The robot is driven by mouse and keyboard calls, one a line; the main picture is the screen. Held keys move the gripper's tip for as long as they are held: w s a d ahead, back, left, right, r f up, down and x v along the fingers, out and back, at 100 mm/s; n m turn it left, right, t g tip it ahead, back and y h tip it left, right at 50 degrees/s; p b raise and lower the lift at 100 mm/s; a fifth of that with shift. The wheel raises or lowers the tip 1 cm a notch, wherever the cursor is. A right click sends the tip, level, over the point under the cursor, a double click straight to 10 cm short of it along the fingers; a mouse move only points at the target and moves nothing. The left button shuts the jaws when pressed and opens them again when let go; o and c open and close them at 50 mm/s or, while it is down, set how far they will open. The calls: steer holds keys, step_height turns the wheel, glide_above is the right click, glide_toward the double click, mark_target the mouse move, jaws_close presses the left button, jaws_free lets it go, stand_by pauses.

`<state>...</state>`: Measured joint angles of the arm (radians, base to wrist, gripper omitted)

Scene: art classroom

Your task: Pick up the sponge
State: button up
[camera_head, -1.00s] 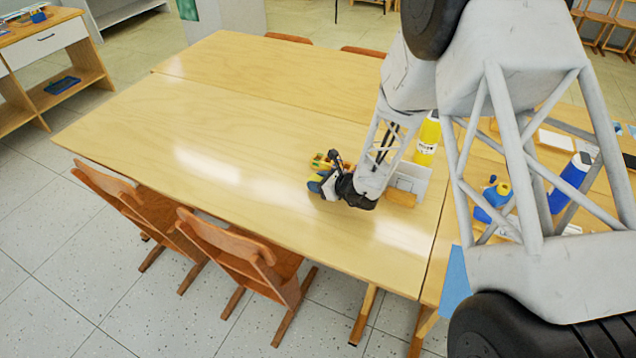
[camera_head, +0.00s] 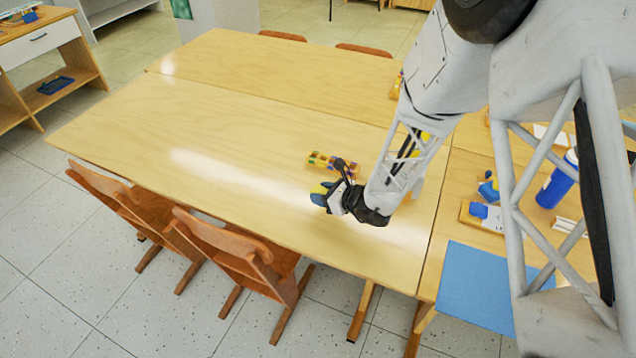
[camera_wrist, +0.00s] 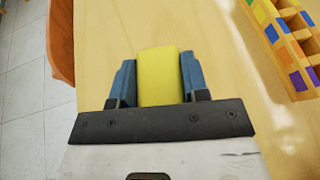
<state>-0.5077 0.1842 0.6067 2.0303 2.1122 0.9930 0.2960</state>
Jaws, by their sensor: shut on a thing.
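The yellow sponge (camera_wrist: 159,75) is between the two blue fingers of my gripper (camera_wrist: 157,80) in the wrist view. My gripper is shut on it, with a finger against each side. In the head view, my gripper (camera_head: 322,194) is over the near part of the wooden table (camera_head: 230,150), with a little of the yellow sponge (camera_head: 323,187) showing at the fingers. The sponge's underside is hidden, and I cannot tell its exact height above the table.
A wooden block holder with coloured squares (camera_head: 332,162) stands just beyond my gripper; it also shows in the wrist view (camera_wrist: 292,40). Chairs (camera_head: 245,255) line the near edge. A blue sheet (camera_head: 485,285) and a blue bottle (camera_head: 557,182) are on the right table. The table's left is clear.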

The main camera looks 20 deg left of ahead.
steer(key=shift+s+d+r, duration=0.15)
steer(key=shift+s+d, duration=0.8)
steer(key=shift+s, duration=0.25)
steer(key=shift+s+d+r, duration=0.1)
steer(key=shift+s+d, duration=0.85)
steer(key=shift+s, duration=0.25)
